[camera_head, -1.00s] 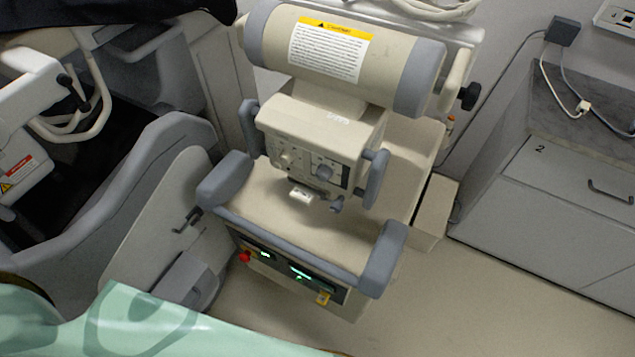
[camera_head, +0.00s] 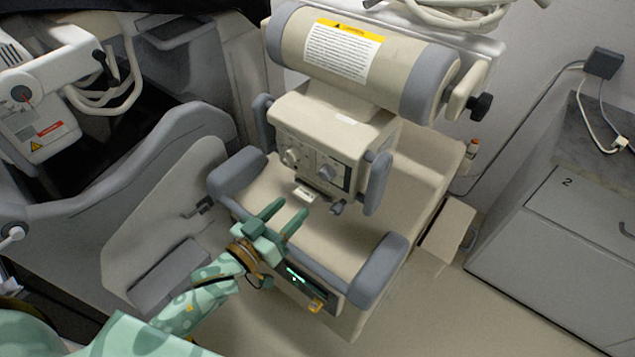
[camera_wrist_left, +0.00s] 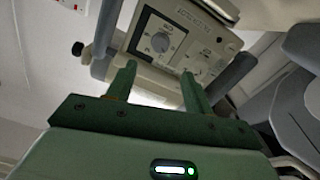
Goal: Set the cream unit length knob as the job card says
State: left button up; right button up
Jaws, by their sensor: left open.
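The cream unit (camera_head: 335,118) is a boxy control head with a dark-framed front panel, below a cream cylinder with grey ends. Its panel carries a pale knob (camera_head: 291,157) on the left and a grey knob (camera_head: 327,172) on the right; I cannot read which is the length knob. The left wrist view shows the panel with a round grey knob (camera_wrist_left: 160,41). My left gripper (camera_head: 290,210) is green, open and empty, in front of and below the panel, apart from the knobs. Its fingers (camera_wrist_left: 158,82) point at the panel. I can identify no job card. My right gripper is out of view.
Grey bumper handles (camera_head: 376,183) flank the unit. The cart's grey corner pads (camera_head: 375,268) stand near my left arm. A grey-white machine (camera_head: 165,195) is at left, and a drawer cabinet (camera_head: 560,240) at right.

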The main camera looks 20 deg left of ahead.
aim_at(323, 177)
pick_arm(q)
jog(key=b+x, duration=0.1)
jog(key=x, duration=0.9)
jog(key=shift+w+d+f, duration=0.1)
jog(key=shift+w+f, duration=0.05)
jog(key=shift+w, duration=0.1)
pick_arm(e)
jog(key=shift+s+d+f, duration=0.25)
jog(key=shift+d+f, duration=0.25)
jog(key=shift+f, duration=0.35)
pick_arm(q)
jog(key=c, duration=1)
